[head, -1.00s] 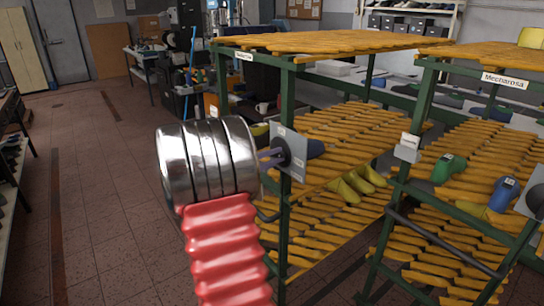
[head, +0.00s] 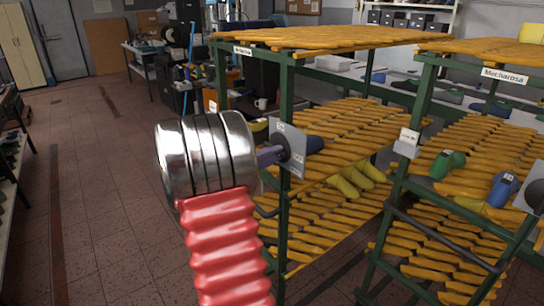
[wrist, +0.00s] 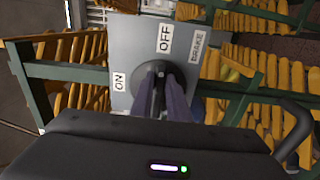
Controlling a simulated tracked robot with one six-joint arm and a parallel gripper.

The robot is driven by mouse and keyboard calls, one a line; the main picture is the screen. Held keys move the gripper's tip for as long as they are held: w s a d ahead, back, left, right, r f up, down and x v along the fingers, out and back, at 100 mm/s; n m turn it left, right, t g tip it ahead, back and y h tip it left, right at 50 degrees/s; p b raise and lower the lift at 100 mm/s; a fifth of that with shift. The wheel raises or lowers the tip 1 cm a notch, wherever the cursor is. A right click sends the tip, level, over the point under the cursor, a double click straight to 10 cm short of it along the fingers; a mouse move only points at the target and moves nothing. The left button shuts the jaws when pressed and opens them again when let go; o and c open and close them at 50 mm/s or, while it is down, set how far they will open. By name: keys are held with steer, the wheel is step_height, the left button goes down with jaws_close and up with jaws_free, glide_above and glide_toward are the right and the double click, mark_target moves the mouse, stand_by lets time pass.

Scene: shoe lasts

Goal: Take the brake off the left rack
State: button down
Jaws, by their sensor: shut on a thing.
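The left rack (head: 285,200) is a green frame with yellow slatted shelves. A grey brake plate (head: 296,150) is fixed to its front post. In the wrist view the plate (wrist: 122,100) reads ON at the left, OFF at the top and BRAKE at the right. A dark round knob (wrist: 154,68) sits at its middle. My gripper (head: 277,155) reaches the plate from the left. In the wrist view its two fingers (wrist: 163,80) are shut on the knob. They hide part of it, and I cannot tell which label it points to.
A second rack labelled Mecharosa (head: 505,78) stands close at the right, with its own grey plate (head: 536,195). Yellow, green and blue lasts lie on the shelves. A dark bar (head: 440,240) crosses the right rack's front. The tiled floor (head: 100,190) at the left is open.

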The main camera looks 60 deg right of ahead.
steer(key=c, duration=1.7)
jaws_free()
steer(key=shift+f, duration=0.1)
steer(key=shift+w+a, duration=0.1)
steer(key=v, duration=1.3)
steer(key=shift+w+a, duration=0.15)
steer(key=shift+a, duration=0.1)
steer(key=shift+f, duration=0.1)
